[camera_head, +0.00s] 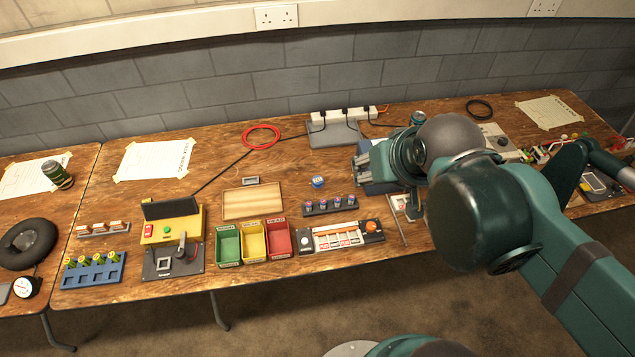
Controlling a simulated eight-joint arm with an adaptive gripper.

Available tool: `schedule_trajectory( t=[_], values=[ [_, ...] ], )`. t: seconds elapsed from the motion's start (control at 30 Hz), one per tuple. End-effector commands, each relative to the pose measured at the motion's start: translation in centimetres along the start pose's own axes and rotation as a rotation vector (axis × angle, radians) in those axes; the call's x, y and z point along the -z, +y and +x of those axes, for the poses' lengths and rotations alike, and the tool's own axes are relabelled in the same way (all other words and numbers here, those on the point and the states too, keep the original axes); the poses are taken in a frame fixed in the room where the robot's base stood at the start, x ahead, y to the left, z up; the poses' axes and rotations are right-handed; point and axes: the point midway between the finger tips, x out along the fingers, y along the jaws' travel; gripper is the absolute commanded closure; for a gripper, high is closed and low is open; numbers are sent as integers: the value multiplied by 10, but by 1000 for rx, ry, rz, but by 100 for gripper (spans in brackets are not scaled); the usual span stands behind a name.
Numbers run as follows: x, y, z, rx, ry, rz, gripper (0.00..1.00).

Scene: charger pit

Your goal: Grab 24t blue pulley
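A small blue round piece (318,181), which looks like the blue pulley, stands alone on the wooden table near its middle. Its tooth marking is too small to read. My gripper (359,166) is to the right of it, at the end of my teal arm, apart from it. The fingers are small and seen from the side, so I cannot tell whether they are open or shut, or whether anything is between them.
A dark rack (315,209) with several small coloured pieces lies just in front of the blue piece. A wooden board (253,202) is to its left. Green, yellow and red bins (228,246) stand at the front. A power strip (343,115) and red ring (262,136) lie behind.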

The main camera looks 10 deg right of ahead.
Motion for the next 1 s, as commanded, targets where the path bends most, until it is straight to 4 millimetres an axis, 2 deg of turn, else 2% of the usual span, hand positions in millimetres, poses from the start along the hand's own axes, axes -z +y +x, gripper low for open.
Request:
schedule_trajectory(
  t=[0.47,1.0],
  values=[
    [29,-7,27,-1,-77,194,57],
    [64,-19,81,-35,-192,486,57]
  ],
)
